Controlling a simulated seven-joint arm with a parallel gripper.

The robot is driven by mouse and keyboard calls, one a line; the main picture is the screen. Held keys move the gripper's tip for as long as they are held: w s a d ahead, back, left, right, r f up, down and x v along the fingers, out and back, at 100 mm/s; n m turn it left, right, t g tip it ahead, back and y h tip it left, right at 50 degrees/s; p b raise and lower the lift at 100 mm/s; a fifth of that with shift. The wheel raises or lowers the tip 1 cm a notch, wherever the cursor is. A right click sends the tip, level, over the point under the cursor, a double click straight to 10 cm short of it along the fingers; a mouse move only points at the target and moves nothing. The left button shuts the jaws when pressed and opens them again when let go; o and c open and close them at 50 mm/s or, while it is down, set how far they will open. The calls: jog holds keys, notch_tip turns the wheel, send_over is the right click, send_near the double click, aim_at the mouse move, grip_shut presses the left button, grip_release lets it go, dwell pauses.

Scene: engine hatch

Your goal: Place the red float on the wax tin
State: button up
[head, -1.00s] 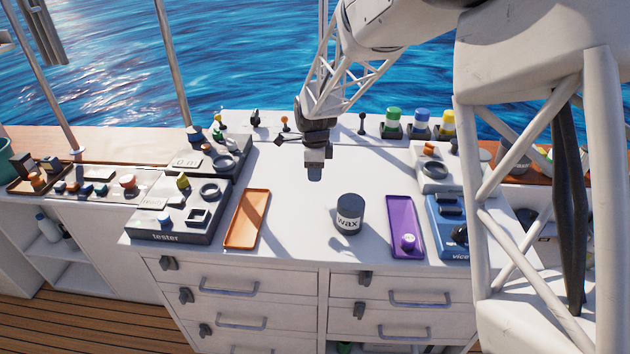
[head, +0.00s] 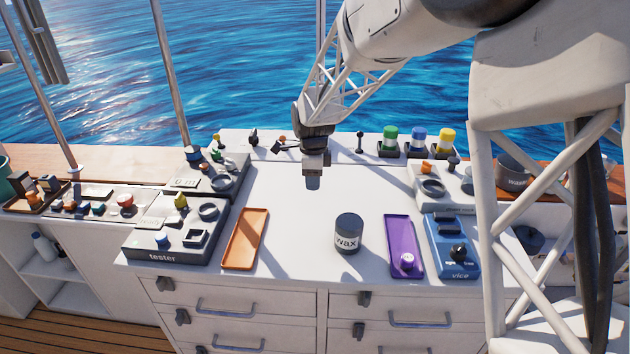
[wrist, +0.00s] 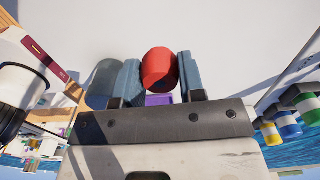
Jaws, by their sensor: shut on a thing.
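The wax tin (head: 348,234), a dark round tin with a white "wax" label, stands upright on the white worktop between the orange and purple trays. My gripper (head: 313,181) hangs above the worktop, behind the tin and a little to its left. In the wrist view, the red float (wrist: 159,68) sits between the two blue-grey fingers of my gripper (wrist: 160,76), which are shut on it. The float is not discernible in the head view. The tin's top is clear.
An orange tray (head: 245,240) lies left of the tin. A purple tray (head: 402,245) with a small purple-white knob lies right, beside the blue vice (head: 455,250). The tester box (head: 165,243) is at left. Several coloured jars (head: 418,140) line the back. The worktop's middle is clear.

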jog(key=shift+n, duration=0.3)
jog(key=s+d+r, duration=0.1)
jog(key=s+d, duration=0.1)
jog(key=s, duration=0.2)
jog(key=s+d+r, duration=0.1)
jog(key=s+d, duration=0.1)
jog(key=s, duration=0.2)
jog(key=s+d+r, duration=0.1)
jog(key=s+d, duration=0.1)
jog(key=s, duration=0.2)
jog(key=shift+d+r, duration=0.4)
jog(key=s+d, duration=0.3)
jog(key=s, duration=0.4)
jog(key=s+d, duration=0.3)
jog(key=s, duration=0.5)
jog(key=shift+s+d+r+n, duration=0.2)
jog(key=shift+s+d+n, duration=0.1)
jog(key=shift+d+n, duration=0.1)
send_over(350, 221)
jog(key=shift+f, duration=0.7)
jog(key=shift+f, duration=1.8)
